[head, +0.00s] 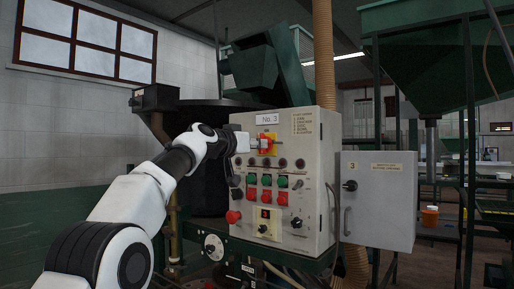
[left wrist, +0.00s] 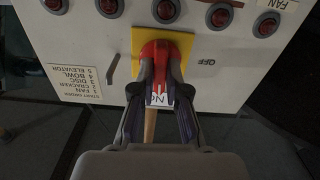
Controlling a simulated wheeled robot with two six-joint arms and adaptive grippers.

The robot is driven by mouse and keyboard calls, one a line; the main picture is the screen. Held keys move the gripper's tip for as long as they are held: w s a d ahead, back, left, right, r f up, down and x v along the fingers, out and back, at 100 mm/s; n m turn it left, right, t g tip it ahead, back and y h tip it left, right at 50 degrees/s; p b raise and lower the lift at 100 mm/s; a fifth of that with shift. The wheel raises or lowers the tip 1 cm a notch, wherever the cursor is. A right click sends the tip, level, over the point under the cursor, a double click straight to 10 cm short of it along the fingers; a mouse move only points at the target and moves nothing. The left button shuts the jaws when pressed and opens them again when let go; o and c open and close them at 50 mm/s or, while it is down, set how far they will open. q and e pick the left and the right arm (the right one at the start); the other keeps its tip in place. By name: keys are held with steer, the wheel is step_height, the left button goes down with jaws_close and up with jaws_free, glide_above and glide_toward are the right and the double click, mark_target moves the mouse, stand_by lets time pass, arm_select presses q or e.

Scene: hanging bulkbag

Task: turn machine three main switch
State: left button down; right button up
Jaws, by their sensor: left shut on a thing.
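The main switch is a red rotary handle (head: 265,143) on a yellow plate, high on the front of the control box (head: 310,190) labelled No. 3. In the left wrist view the red handle (left wrist: 165,55) sits between my left gripper's fingers, with the yellow plate (left wrist: 184,42) behind it and an OFF mark to its right. My left gripper (head: 250,142) reaches the handle from the left and is shut on it. It also shows in the left wrist view (left wrist: 160,85), where the fingers hide part of the handle. My right gripper is in neither view.
Below the switch are several indicator lamps, red and green buttons and dark knobs. A second grey box (head: 378,200) marked 3, with a black knob, stands to the right. A tan hose (head: 323,55) rises behind. Green machinery (head: 420,45) stands at the upper right.

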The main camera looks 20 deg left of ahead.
arm_select(q)
steer(key=shift+w+f+m, duration=0.1)
steer(key=shift+f+m, duration=0.2)
steer(key=shift+m, duration=0.2)
steer(key=c, duration=1.2)
jaws_free()
steer(key=shift+r, duration=0.1)
steer(key=shift+r, duration=0.1)
steer(key=v, duration=1.2)
